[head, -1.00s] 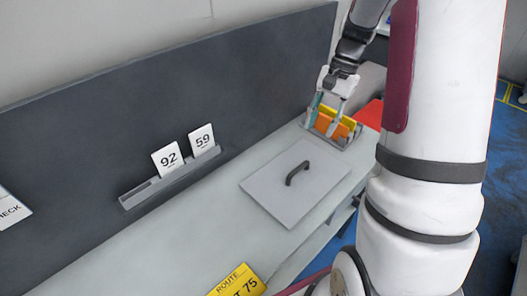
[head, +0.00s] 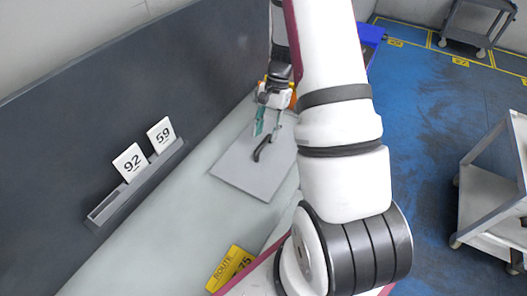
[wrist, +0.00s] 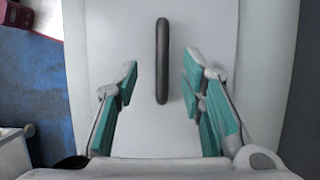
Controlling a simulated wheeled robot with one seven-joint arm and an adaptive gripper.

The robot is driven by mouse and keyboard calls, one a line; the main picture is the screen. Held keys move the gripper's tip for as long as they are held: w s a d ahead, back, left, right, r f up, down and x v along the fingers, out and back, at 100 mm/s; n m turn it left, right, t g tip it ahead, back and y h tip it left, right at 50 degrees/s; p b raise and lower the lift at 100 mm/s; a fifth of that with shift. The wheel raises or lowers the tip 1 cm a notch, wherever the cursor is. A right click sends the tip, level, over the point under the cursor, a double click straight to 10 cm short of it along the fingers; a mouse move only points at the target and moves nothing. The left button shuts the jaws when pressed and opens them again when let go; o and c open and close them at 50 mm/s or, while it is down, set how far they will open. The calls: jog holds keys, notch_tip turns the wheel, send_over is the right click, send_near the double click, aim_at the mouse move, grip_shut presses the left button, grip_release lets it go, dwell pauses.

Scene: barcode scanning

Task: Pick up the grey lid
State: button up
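The grey lid (head: 247,178) lies flat on the pale counter in the head view, with a dark bar handle (head: 263,149) on its top. It also fills the middle of the wrist view (wrist: 205,35), with its handle (wrist: 162,62) running up and down the picture. My gripper (head: 268,124) is over the far part of the lid, near the handle. In the wrist view my gripper (wrist: 160,100) is open and empty. Its teal finger pads stand either side of the line of the handle and do not touch it.
Cards 92 (head: 131,162) and 59 (head: 161,134) stand in a grey rail (head: 140,183) along the dark back panel. A yellow route sign (head: 230,268) lies at the near end. An orange item partly shows behind my gripper. Carts stand on the blue floor at right.

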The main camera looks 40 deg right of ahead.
aim_at(264, 141)
jog(key=p+x, duration=0.1)
jog(key=x, duration=0.4)
jog(key=shift+w+f, duration=0.1)
jog(key=shift+w, duration=0.1)
jog(key=shift+d, duration=0.1)
grip_shut()
